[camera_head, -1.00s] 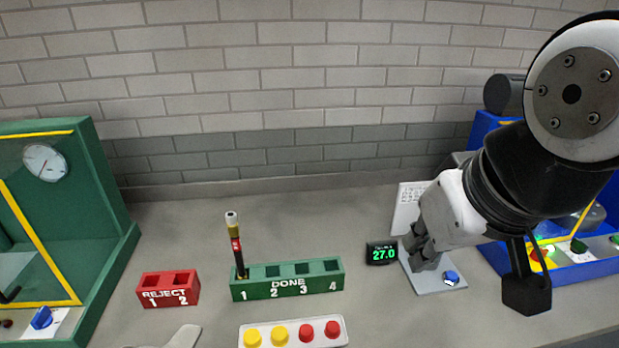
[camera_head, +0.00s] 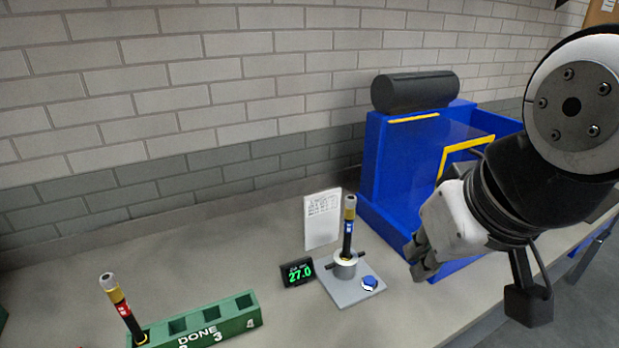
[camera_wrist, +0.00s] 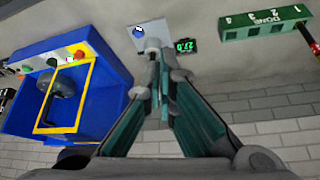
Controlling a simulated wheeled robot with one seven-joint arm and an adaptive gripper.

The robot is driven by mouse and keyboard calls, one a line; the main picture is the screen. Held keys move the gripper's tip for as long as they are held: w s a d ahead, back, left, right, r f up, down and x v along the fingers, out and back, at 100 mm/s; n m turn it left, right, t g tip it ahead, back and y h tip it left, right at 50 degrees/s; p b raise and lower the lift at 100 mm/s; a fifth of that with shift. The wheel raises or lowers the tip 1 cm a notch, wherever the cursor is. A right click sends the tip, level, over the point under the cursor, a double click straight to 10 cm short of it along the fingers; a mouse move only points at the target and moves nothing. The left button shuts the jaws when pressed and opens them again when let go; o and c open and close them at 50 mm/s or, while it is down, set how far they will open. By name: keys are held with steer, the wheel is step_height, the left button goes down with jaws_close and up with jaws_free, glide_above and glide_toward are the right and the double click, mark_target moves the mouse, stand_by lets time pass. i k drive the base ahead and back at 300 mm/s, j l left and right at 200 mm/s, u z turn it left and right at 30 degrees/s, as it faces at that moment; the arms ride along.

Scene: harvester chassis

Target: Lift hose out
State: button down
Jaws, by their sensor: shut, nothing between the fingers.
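A black hose (camera_head: 348,228) with a gold top and a blue label stands upright in the round holder of a grey fixture (camera_head: 340,285). A second hose (camera_head: 122,305) with a red label leans slightly in a slot of the green DONE rack (camera_head: 240,320). My gripper (camera_head: 425,268) is to the right of the fixture, apart from the upright hose. In the wrist view its fingers (camera_wrist: 157,50) are together and empty. There the fixture plate (camera_wrist: 140,34) shows beyond the fingertips; the upright hose cannot be made out.
A small display (camera_head: 298,272) reading 27.0 stands left of the fixture. A white printed card (camera_head: 322,218) stands behind it. A blue machine (camera_head: 385,170) with a black cylinder on top is close behind my gripper. The bench between rack and display is clear.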

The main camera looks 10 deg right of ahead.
mark_target(350, 200)
steer(key=j+z, duration=0.1)
steer(key=z, duration=1.35)
steer(key=k+j+z, duration=0.15)
steer(key=k, duration=0.25)
steer(key=k+j+z, duration=0.15)
steer(key=k+j, duration=0.2)
steer(key=k+l, duration=0.05)
steer(key=k, duration=0.05)
